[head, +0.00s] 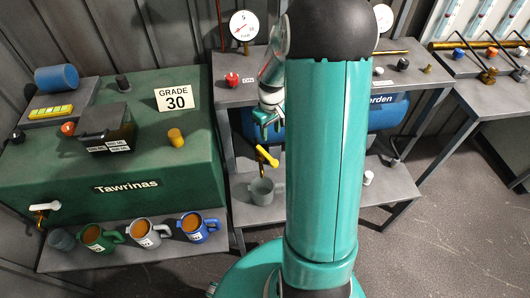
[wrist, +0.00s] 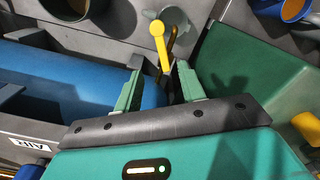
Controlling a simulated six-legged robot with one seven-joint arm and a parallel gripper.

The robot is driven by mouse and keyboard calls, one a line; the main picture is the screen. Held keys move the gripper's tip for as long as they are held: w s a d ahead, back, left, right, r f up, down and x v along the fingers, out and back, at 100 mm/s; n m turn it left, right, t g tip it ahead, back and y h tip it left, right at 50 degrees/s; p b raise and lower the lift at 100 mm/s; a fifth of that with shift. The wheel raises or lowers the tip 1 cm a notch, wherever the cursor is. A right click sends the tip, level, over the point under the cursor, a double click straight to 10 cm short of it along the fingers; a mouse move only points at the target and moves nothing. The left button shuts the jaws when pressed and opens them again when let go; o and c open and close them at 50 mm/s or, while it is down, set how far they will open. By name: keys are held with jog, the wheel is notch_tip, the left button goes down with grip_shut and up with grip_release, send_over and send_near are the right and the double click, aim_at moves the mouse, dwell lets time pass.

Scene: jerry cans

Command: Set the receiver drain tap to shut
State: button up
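The receiver is a blue tank (head: 385,113) lying under the middle bench, mostly hidden by my arm; it also shows in the wrist view (wrist: 70,75). Its drain tap has a yellow lever (head: 268,156) below the tank's left end, above a grey mug. In the wrist view the yellow lever (wrist: 160,44) lies slanted beside a brass stem (wrist: 171,42). My gripper (head: 268,118) is just above the lever in the head view. In the wrist view its two green fingers (wrist: 160,70) are open and apart, with the lever ahead of the gap. I cannot tell if they touch it.
The grey mug (head: 262,191) stands on the low shelf under the tap. A green tank (head: 110,165) stands close on the left, with several mugs on a shelf before it. The bench top (head: 238,95) with a red knob (head: 232,79) is above. Open floor lies at right.

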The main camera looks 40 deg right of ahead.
aim_at(271, 159)
jog(key=f, duration=1.3)
jog(key=shift+s+f, duration=0.2)
jog(key=shift+f, duration=0.15)
grip_shut()
